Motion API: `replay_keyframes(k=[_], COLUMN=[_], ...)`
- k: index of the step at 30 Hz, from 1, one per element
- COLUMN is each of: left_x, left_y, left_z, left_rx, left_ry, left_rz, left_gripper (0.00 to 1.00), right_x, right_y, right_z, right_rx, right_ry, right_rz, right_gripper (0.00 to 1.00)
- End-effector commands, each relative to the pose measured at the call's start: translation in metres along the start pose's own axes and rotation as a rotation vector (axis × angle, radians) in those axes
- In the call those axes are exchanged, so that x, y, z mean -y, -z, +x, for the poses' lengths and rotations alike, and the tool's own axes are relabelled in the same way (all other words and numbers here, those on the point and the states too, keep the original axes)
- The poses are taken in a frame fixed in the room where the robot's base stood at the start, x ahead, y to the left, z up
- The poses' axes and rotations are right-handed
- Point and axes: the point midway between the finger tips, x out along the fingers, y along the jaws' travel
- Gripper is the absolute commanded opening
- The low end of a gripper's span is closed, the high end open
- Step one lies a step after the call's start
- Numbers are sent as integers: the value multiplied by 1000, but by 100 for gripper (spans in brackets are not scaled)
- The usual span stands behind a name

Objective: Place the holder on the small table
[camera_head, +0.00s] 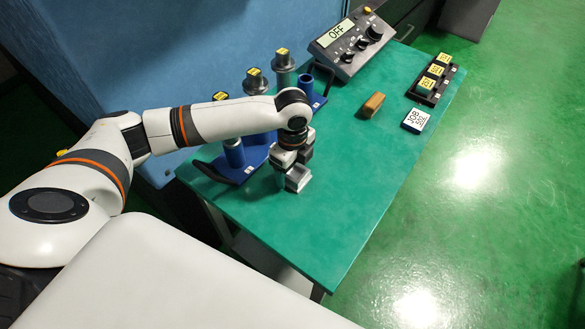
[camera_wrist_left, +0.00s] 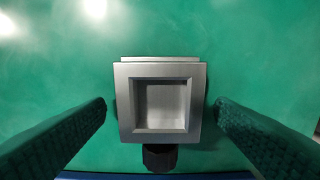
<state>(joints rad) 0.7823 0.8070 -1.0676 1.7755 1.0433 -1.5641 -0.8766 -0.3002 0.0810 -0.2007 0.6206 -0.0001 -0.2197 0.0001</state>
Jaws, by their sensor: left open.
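A silver square holder (camera_wrist_left: 124,100) with a hollow, open top stands on the green table (camera_wrist_left: 255,60). A dark knob shows at its lower edge in the left wrist view. In the head view the holder (camera_head: 298,179) is partly hidden by my left gripper (camera_head: 291,166). My left gripper is open above the holder, with one dark ridged finger on each side. Gaps show between both fingers and the holder. My right gripper is not in view.
A blue rack (camera_head: 236,170) with metal cylinders stands along the table's left side. A control box (camera_head: 345,45) reading OFF is at the back. The front of the table is clear.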

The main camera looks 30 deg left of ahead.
Motion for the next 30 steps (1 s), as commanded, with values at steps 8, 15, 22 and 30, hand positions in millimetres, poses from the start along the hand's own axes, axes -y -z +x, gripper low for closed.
replay_keyframes(k=[8, 15, 22, 30], left_x=[-1, -1, 0, 0], left_y=[0, 0, 0, -1], left_z=[-57, -99, -113, -112], left_rx=[1, 0, 0, 1], left_ry=[-6, -3, 0, 0], left_rz=[1, 1, 0, 0], left_gripper=[78, 78, 78, 78], right_x=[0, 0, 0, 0], right_y=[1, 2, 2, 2], right_z=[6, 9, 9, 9], right_rx=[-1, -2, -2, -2], right_ry=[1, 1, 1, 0], right_rz=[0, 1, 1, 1], right_gripper=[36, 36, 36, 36])
